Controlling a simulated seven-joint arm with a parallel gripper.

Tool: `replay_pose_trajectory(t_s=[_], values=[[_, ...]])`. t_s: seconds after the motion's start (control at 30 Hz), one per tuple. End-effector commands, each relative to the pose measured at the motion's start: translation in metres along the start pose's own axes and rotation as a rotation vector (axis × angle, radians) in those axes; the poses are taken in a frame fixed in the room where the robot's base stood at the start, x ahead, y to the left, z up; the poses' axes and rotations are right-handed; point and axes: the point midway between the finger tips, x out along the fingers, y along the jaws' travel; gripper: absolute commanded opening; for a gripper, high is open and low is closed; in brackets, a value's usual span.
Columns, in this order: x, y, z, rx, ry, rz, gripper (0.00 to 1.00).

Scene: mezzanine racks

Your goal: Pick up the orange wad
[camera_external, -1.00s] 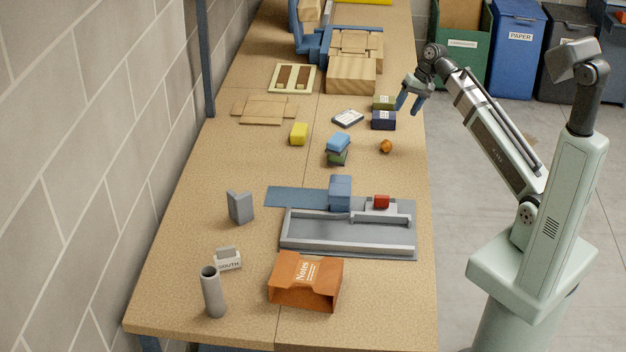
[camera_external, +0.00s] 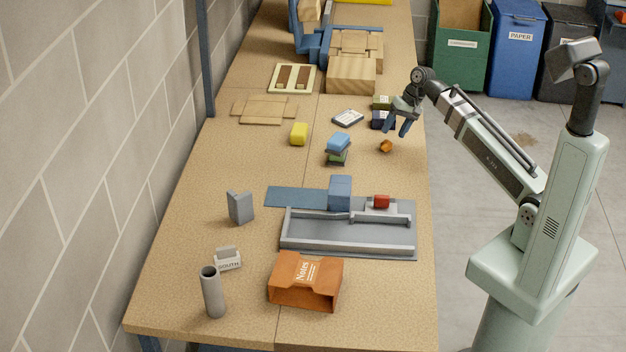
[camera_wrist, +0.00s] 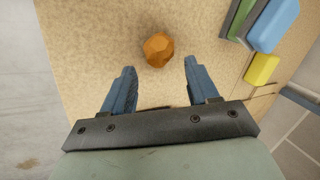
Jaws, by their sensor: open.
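The orange wad (camera_external: 386,146) is a small crumpled ball on the table near its right edge. It also shows in the wrist view (camera_wrist: 158,49), beyond the fingertips and roughly between their lines. My gripper (camera_external: 397,130) is open and empty, just above and behind the wad in the external view, apart from it. In the wrist view the two blue fingers of my gripper (camera_wrist: 159,68) are spread with bare table between them. Nothing hides the wad in the wrist view.
A stack of blue and green blocks (camera_external: 338,148) stands left of the wad, with a yellow block (camera_external: 299,134) farther left. Dark boxes (camera_external: 381,122) stand behind my gripper. A grey tray (camera_external: 348,245) lies nearer the camera. Table between wad and tray is clear.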

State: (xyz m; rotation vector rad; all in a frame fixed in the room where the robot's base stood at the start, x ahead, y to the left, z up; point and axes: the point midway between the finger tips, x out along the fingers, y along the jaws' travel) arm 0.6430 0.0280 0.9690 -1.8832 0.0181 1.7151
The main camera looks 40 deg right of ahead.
Motion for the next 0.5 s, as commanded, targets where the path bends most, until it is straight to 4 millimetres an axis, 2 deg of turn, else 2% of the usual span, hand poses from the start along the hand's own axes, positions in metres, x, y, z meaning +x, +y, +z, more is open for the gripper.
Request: replay_pose_trajectory(t_s=[0.4, 0.5], values=[[0.043, 0.000, 0.000, 0.000, -0.002, 0.001, 0.59], [0.048, 0.000, 0.000, 0.000, 0.001, 0.000, 0.59]])
